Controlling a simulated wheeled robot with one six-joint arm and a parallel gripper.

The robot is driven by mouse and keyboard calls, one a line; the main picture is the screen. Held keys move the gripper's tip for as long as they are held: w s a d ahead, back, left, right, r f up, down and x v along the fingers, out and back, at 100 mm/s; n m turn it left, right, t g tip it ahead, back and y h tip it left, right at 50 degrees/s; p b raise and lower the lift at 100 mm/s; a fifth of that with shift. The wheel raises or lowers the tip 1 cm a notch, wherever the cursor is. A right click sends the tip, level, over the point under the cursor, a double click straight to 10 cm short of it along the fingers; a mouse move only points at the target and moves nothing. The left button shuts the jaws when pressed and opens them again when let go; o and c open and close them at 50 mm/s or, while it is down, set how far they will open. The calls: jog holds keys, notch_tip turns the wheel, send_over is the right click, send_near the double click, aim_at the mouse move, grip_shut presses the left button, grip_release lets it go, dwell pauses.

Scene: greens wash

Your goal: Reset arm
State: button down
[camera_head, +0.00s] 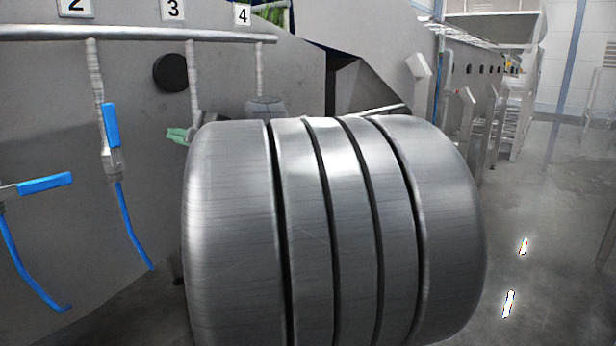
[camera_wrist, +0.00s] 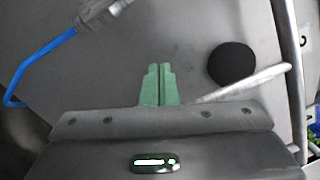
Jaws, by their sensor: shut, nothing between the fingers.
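My gripper (camera_wrist: 159,85) shows in the wrist view as two green fingers pressed together with nothing between them. In the head view its green tips (camera_head: 178,134) peek out left of the large ribbed metal body of my own arm, which hides the rest of it. They appear in front of the grey panel (camera_head: 60,120), near the lower end of the pipe under label 3 (camera_head: 172,9). I cannot tell how far they are from the panel.
A valve with an upright blue handle (camera_head: 111,125) and one with a level blue handle (camera_head: 45,184) are at left, with blue hoses below. A black disc (camera_head: 171,73) sits on the panel; it also shows in the wrist view (camera_wrist: 232,63). Open floor (camera_head: 545,240) lies at right.

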jog(key=s+d+f+n+h+b, duration=0.2)
jog(key=s+d+n, duration=0.1)
jog(key=s+d, duration=0.1)
jog(key=shift+s+f+n, duration=0.3)
jog(key=shift+s, duration=0.45)
dwell(0.4)
